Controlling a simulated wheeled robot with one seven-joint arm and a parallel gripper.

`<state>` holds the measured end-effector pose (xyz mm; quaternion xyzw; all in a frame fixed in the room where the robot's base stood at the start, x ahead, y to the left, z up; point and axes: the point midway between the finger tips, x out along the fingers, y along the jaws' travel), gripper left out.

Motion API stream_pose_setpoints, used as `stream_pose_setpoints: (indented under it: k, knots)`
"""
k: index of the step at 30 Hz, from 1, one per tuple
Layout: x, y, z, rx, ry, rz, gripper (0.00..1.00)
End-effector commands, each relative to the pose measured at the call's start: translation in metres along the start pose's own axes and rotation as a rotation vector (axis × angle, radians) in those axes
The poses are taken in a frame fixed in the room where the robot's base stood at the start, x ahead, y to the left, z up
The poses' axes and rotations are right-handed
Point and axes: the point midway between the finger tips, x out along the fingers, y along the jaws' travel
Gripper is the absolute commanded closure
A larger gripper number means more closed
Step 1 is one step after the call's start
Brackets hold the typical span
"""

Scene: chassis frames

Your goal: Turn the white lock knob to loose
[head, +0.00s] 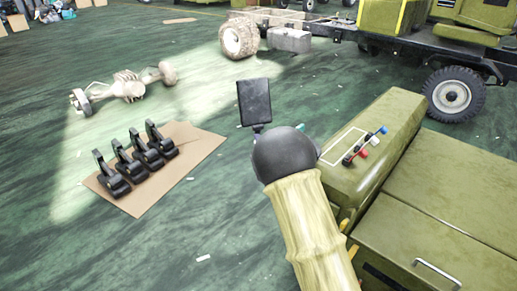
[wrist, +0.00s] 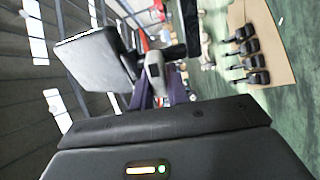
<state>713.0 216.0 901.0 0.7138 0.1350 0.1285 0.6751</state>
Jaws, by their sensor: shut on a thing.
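In the wrist view, my gripper (wrist: 158,45) has a broad dark finger at left and a narrower dark one at right. It is shut on a pale, roughly cylindrical part (wrist: 153,75) showing between them; I cannot tell for sure that it is the white lock knob, nor its turn angle. In the head view, my arm's round black joint hides the fingertips and what they hold. Right of it, on the olive box (head: 400,110), a small white knob (head: 375,140) sits among blue and red ones (head: 361,152), apart from my arm.
Several black pedal-like parts (head: 155,138) stand on a brown board (head: 200,150) on the green floor. An axle (head: 127,87) lies behind them. A vehicle chassis with wheels (head: 453,93) is at the back right. Open floor lies at left.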

Motion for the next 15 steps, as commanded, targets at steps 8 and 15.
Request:
stream_pose_setpoints:
  k: [8,15]
  knots:
    - [-0.0004,-0.0026,0.0003,-0.068,-0.001,-0.004,1.00]
    - [-0.0004,-0.0021,0.0005,-0.072,-0.001,-0.004,1.00]
